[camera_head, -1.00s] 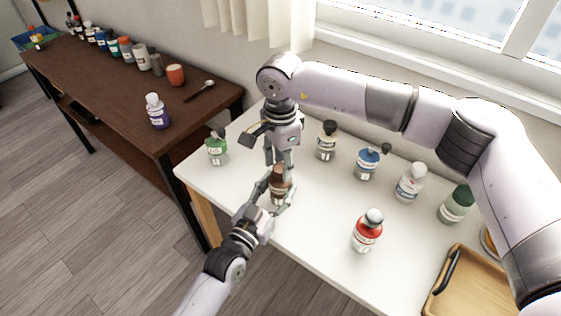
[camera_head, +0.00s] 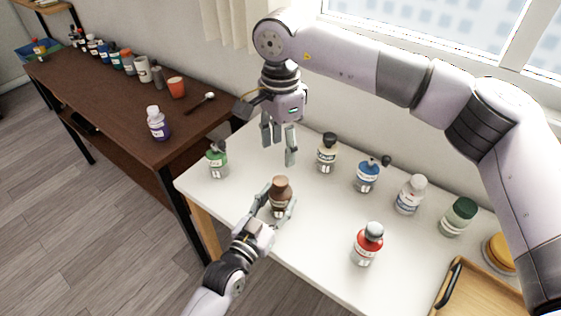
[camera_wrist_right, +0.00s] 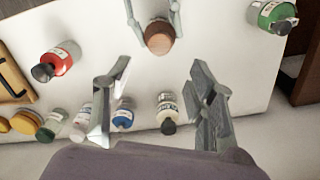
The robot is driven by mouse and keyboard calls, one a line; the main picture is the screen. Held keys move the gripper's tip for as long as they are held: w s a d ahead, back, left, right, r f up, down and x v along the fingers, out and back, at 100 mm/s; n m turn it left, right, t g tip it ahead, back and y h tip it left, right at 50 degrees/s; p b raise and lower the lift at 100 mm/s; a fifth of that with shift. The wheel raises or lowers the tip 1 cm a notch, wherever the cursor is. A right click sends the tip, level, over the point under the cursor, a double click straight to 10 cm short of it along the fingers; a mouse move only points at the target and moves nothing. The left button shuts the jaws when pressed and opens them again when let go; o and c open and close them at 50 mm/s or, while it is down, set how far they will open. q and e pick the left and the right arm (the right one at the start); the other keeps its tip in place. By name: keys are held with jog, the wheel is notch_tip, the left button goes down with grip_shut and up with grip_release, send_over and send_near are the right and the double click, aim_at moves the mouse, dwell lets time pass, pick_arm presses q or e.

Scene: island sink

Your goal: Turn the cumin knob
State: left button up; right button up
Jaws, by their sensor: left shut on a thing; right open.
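A bottle with a brown knob (camera_head: 280,187) stands on the white table. My left gripper (camera_head: 271,201) is shut on this brown bottle, its fingers around the body from the near side. My right gripper (camera_head: 279,150) is open and empty, above and behind the brown bottle, pointing down. In the right wrist view the brown knob (camera_wrist_right: 159,38) shows from above between the left gripper's fingers, and the right gripper's open fingers (camera_wrist_right: 158,95) are apart from it. I cannot read the brown bottle's label, so I cannot confirm that it is cumin.
A green bottle (camera_head: 217,162) stands left of the brown one. Cream (camera_head: 327,155), blue (camera_head: 367,175), white (camera_head: 409,197), dark green (camera_head: 458,217) and red (camera_head: 367,246) bottles stand to the right. A wooden tray (camera_head: 480,290) is at the front right. A dark side table (camera_head: 120,100) holds several bottles.

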notch_tip(320, 180, up, 3)
jog(key=shift+f, duration=0.2)
dwell(0.5)
pick_arm(q)
jog(key=o, duration=1.3)
jog(key=shift+s, duration=0.1)
